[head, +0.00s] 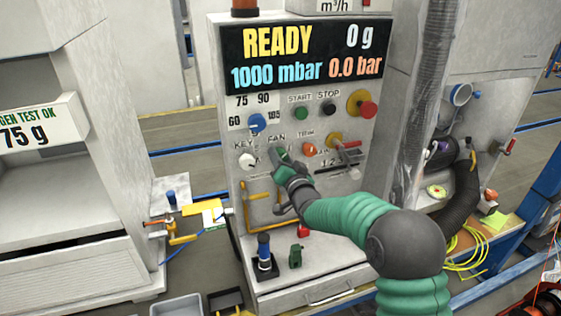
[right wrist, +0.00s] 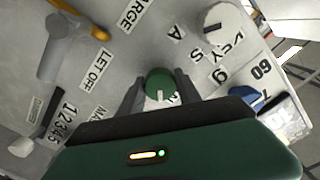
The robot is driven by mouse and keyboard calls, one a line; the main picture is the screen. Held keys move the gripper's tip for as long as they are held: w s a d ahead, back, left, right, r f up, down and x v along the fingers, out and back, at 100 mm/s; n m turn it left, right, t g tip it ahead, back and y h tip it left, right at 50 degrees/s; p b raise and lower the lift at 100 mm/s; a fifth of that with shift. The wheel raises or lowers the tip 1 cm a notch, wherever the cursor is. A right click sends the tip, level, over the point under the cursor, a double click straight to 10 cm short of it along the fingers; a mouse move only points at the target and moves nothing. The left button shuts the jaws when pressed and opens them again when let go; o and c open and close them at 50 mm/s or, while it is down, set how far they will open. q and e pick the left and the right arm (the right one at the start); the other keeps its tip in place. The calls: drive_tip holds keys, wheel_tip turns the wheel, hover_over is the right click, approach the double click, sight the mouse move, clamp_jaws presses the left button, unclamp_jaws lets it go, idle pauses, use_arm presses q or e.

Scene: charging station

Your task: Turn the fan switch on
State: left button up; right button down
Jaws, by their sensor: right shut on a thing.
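The fan switch is a round green knob (right wrist: 159,84) with a short white mark, on the grey front panel. In the head view the fan switch (head: 284,151) sits just below the FAN label and is partly hidden by my right gripper (head: 285,160). In the right wrist view the two dark fingers of my right gripper (right wrist: 160,88) are shut on the knob, one on each side. The FAN label is mostly covered in the wrist view. My left gripper is not in view.
A white key switch (head: 248,160) is left of the fan knob, a blue knob (head: 257,122) above left, an orange knob (head: 309,149) to the right. A red emergency knob (head: 366,108) is upper right. The display (head: 305,56) reads READY. Yellow handles (head: 265,222) stand out below.

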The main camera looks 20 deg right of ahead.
drive_tip(key=m+b, duration=0.1)
drive_tip(key=m, duration=0.3)
drive_tip(key=shift+d+f+m, duration=0.1)
drive_tip(key=shift+f+m, duration=0.05)
drive_tip(key=shift+m, duration=0.15)
drive_tip(key=shift+m+b, duration=0.35)
drive_tip(key=shift+m, duration=1.55)
drive_tip(key=c, duration=0.9)
unclamp_jaws()
drive_tip(key=shift+o, duration=0.2)
drive_tip(key=s, duration=1.6)
drive_tip(key=shift+s+d, duration=0.3)
drive_tip(key=shift+s, duration=0.1)
